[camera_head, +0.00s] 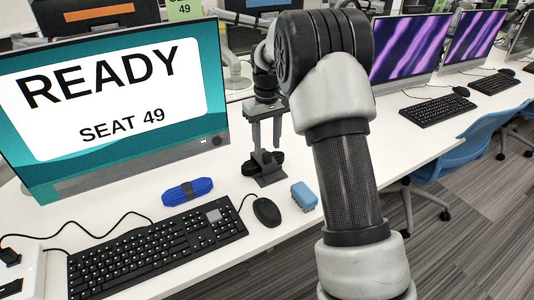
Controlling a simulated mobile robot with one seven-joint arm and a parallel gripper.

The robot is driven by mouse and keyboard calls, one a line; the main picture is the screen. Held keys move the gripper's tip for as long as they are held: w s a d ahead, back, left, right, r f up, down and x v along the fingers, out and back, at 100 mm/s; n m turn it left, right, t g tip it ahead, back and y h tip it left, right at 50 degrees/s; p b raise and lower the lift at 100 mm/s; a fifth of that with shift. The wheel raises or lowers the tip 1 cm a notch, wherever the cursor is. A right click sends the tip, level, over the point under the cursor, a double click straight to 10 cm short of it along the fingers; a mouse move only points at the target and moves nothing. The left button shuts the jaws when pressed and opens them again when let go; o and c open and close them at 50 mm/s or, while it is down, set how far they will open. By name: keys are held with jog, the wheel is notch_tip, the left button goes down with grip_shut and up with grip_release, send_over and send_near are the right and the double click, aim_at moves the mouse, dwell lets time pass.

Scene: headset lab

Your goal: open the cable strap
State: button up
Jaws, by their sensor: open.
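My gripper (265,144) points down over the white desk, right of the big monitor. Its two grey fingers are apart, with a gap between them. Just below them is a black coiled cable (275,160) with a dark upright piece at its middle, on a dark flat base (271,181). I take the upright piece to be the cable strap (262,157), but it is small and its fastening cannot be made out. The fingertips are close above or beside it; I cannot tell whether they touch.
A blue bundle (187,192) lies left of the coil. The READY monitor (110,100) stands left. A blue chair (470,140) is at right. Some bare desk lies around the coil.

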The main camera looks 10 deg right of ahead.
aim_at(266, 161)
jog(key=shift+f, duration=1.45)
jog(key=shift+c, duration=0.5)
grip_shut()
